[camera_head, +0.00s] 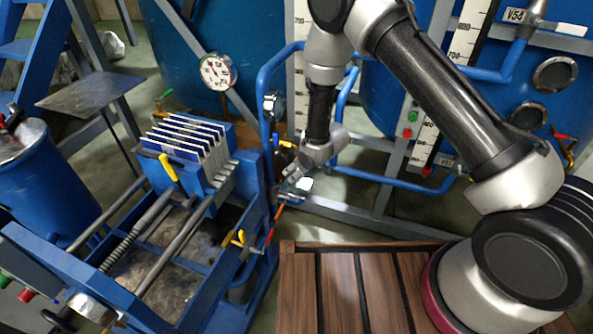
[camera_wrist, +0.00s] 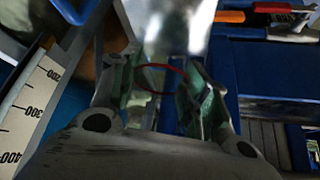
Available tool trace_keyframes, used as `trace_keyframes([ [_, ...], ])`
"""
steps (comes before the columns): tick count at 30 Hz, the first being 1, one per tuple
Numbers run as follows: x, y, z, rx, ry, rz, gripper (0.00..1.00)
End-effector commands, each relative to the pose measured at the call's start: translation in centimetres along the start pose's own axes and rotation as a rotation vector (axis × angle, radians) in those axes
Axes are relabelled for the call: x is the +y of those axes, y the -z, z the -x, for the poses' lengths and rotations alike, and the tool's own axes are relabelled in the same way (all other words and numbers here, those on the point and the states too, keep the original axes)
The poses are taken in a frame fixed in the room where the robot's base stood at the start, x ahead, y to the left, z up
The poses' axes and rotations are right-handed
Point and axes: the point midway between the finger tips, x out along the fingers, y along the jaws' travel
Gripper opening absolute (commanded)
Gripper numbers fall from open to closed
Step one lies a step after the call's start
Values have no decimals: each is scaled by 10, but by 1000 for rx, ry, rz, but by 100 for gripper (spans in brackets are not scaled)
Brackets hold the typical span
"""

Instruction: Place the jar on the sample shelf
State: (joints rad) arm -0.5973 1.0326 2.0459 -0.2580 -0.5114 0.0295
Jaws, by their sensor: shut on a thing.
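My gripper (camera_head: 292,180) hangs beside the right side of the blue filter-press frame in the head view. In the wrist view its two fingers (camera_wrist: 160,95) are closed on a clear, pale jar (camera_wrist: 175,30) with a thin red ring. The jar lies between the fingertips and its far end is bright and blurred. In the head view a small white patch (camera_head: 305,184) at the fingertips may be part of the jar; most of it is hidden. I cannot identify the sample shelf in either view.
The blue press (camera_head: 200,250) with white plates (camera_head: 190,140) and yellow handles stands close on the left. Blue pipes (camera_head: 390,183), a round gauge (camera_head: 217,71) and tanks are behind my arm. A slatted brown wooden top (camera_head: 350,290) lies in front, with clear room on it.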

Motion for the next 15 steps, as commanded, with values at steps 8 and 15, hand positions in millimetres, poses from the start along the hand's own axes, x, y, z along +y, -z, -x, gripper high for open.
trace_keyframes([
  [8, 0, -2, -2, -1, 0, 0, 67],
  [15, 0, -1, -2, -1, 0, 0, 67],
])
